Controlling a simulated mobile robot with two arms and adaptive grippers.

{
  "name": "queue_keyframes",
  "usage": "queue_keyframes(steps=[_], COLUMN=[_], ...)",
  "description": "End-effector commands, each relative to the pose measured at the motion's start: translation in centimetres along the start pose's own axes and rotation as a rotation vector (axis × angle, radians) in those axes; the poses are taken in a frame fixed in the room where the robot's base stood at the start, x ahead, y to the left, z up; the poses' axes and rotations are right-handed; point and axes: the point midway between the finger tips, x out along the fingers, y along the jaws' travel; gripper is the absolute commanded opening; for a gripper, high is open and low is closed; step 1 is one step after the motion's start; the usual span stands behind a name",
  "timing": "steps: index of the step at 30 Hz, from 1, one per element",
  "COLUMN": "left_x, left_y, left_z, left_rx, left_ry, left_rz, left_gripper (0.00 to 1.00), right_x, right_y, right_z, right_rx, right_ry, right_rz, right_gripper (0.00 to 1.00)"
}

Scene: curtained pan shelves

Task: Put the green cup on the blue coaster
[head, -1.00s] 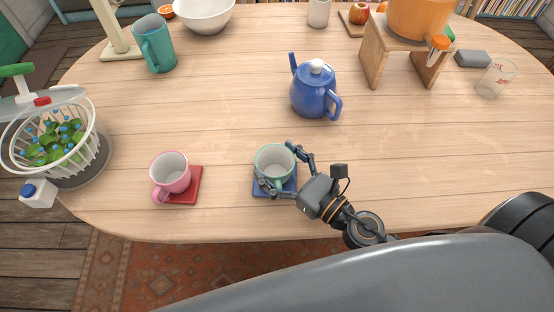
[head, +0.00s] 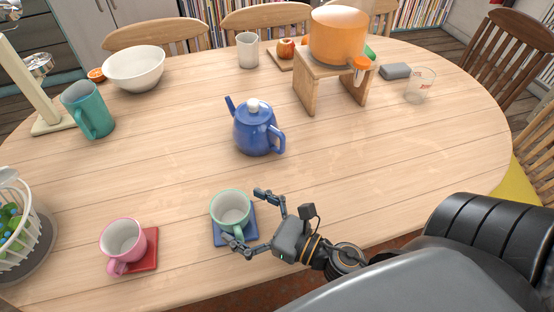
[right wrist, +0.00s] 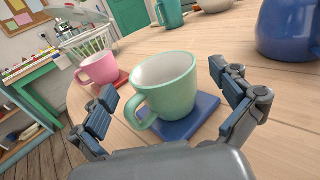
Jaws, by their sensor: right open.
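The green cup (head: 231,210) stands upright on the blue coaster (head: 251,226) near the front of the table. In the right wrist view the green cup (right wrist: 166,86) rests on the blue coaster (right wrist: 196,122), with its handle toward the lower left. My right gripper (head: 252,222) is open, its fingers apart on either side of the cup and a little back from it. In the right wrist view, gaps show between the right gripper's fingers (right wrist: 168,108) and the cup. My left gripper is in neither view.
A pink cup (head: 122,240) stands on a red coaster (head: 146,262) to the left. A blue teapot (head: 257,132) stands behind the green cup. A wooden stand (head: 308,92) bears an orange pot (head: 338,38). The table's right middle is clear.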

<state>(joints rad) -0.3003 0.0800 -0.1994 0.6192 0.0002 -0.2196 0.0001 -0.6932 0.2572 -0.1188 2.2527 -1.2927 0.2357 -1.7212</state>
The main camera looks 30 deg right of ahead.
Motion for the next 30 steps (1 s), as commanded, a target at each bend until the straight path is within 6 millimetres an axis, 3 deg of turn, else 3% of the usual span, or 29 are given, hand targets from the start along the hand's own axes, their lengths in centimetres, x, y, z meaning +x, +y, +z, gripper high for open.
queue_keyframes(steps=[9, 15, 30], left_x=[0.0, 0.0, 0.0], left_y=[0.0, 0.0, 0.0], left_z=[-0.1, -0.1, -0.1], left_rx=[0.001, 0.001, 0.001], left_ry=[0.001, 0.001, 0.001], left_rz=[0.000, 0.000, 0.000], left_gripper=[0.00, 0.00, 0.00], right_x=[-6.0, -8.5, -9.3], right_y=[-0.1, 0.0, 0.0], right_z=[-0.1, 0.0, 0.1], right_rx=[0.003, 0.001, -0.002], right_ry=[0.003, -0.001, -0.003], right_rz=[-0.006, -0.002, 0.000], right_gripper=[1.00, 1.00, 1.00])
